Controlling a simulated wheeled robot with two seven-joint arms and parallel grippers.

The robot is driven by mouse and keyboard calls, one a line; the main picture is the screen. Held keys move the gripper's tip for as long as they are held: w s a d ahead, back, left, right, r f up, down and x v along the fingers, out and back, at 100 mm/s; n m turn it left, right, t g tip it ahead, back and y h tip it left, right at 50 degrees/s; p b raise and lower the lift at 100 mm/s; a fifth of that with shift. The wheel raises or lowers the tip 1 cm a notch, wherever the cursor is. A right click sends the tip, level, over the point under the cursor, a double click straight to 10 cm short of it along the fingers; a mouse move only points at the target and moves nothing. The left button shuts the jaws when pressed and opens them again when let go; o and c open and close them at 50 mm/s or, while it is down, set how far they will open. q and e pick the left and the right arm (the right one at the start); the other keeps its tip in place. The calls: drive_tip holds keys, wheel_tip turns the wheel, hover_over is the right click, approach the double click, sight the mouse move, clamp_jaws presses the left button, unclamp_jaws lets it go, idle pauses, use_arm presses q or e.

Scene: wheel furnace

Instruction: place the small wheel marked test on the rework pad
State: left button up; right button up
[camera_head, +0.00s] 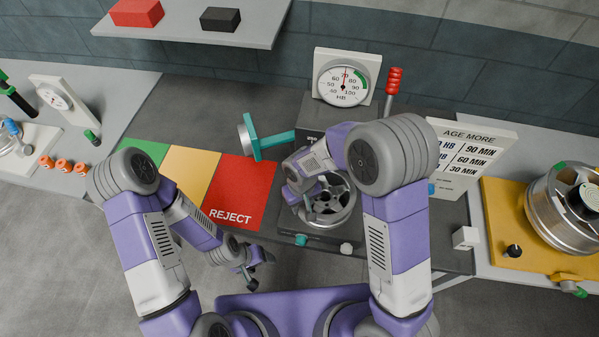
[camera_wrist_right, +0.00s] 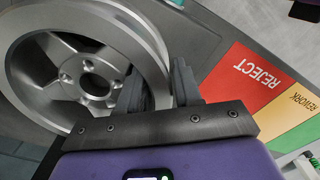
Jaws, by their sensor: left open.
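A small silver spoked wheel (camera_head: 333,212) is at the front of the dark gauge machine; it also shows in the right wrist view (camera_wrist_right: 62,75). No test mark is readable on it. My right gripper (camera_wrist_right: 160,88) has one finger inside the wheel's rim and one outside, shut on the rim wall. In the head view my right arm hides part of the wheel. The orange-yellow rework pad (camera_head: 191,173) lies left of the wheel, between green and red pads; it shows too in the wrist view (camera_wrist_right: 296,103). My left gripper (camera_head: 251,279) is open and empty, low before the bench.
The red reject pad (camera_head: 243,190) lies between the rework pad and the wheel. A teal-handled tool (camera_head: 262,139) stands behind it. The dial gauge (camera_head: 346,77) and red lever (camera_head: 392,88) rise behind the wheel. A yellow fixture with a larger wheel (camera_head: 562,210) stands at right.

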clamp_jaws()
drive_tip(key=shift+w+r, duration=0.1)
drive_tip(key=shift+r, duration=0.15)
